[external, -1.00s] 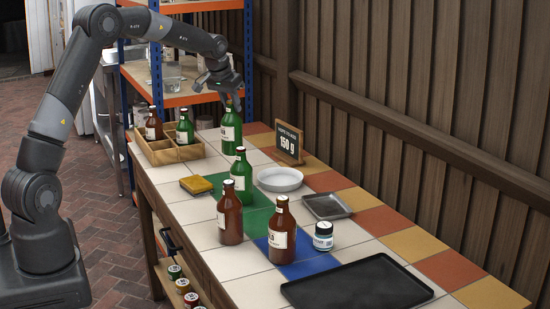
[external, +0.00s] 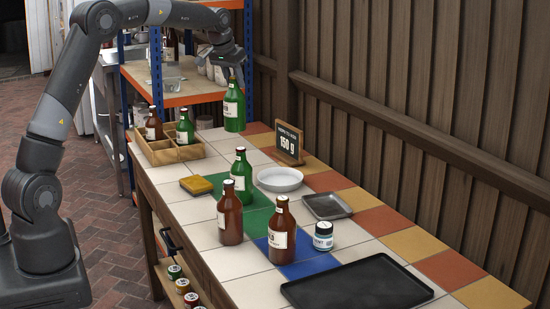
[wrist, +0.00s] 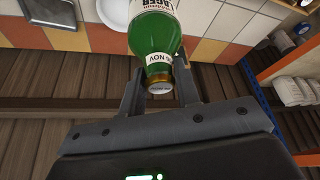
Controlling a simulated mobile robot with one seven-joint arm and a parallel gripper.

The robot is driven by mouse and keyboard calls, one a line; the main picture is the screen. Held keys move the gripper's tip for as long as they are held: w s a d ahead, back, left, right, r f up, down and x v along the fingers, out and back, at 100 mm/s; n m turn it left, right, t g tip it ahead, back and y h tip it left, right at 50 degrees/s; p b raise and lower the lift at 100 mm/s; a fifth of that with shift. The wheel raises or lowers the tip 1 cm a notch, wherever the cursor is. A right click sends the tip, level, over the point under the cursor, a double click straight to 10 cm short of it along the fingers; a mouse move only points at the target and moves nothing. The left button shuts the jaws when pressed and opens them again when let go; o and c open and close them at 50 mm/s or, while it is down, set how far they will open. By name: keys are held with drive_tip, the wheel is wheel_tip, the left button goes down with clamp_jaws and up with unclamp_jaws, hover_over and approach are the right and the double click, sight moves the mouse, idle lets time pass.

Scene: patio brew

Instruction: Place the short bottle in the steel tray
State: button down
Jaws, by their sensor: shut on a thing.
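My gripper (external: 232,70) is shut on the neck of a green bottle (external: 234,112) with a cream label, held upright above the far end of the tiled table. In the wrist view the green bottle (wrist: 154,36) sits between the fingers (wrist: 160,88), cap toward me. The small grey steel tray (external: 327,206) lies empty by the table's right edge, nearer the camera than the white plate. Other bottles stand on the table: a green one (external: 241,178) and two brown ones (external: 230,217) (external: 281,236).
A wooden crate (external: 160,155) holds a brown and a green bottle. A wooden wall runs along the right.

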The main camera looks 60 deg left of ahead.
drive_tip(key=w+d, duration=0.3)
drive_tip(key=d, duration=0.9)
drive_tip(key=w+d, duration=0.3)
drive_tip(key=d, duration=1)
drive_tip(key=w+d, duration=0.3)
drive_tip(key=d, duration=0.9)
drive_tip(key=w+a+f, duration=0.2)
drive_tip(key=a+f, duration=0.3)
drive_tip(key=f, duration=0.3)
drive_tip(key=w+a+f, duration=0.3)
drive_tip(key=a+f, duration=0.1)
drive_tip(key=f, duration=0.3)
drive_tip(key=shift+a+f, duration=0.35)
drive_tip(key=shift+f, duration=0.55)
drive_tip(key=c, duration=1.1)
unclamp_jaws()
drive_tip(key=shift+f, duration=0.1)
